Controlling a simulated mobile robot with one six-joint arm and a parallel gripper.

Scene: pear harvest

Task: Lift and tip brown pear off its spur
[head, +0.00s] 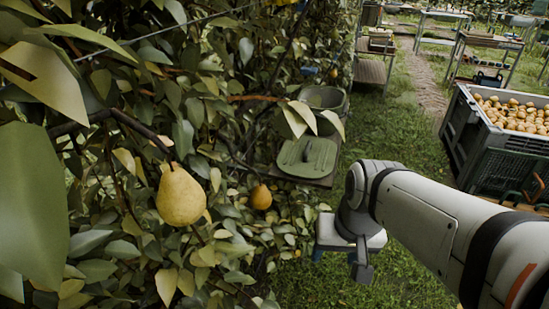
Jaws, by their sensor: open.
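A large yellow pear (181,196) with faint speckles hangs by its stem from a dark branch at left. A smaller, browner orange pear (260,197) hangs lower and farther back among the leaves, right of the yellow one. My arm reaches in from the lower right. My gripper (362,268) shows only as a small dark part below the wrist, pointing down. It is right of both pears, apart from them and holding nothing that I can see. Its fingertips are hard to make out.
Dense leaves and branches (130,120) fill the left, with a thin wire above. A green lid (307,157) and a grey bin stand behind. A pale stool (326,232) is behind my wrist. A dark crate (466,137) of pears is at right. Grass (395,135) lies between.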

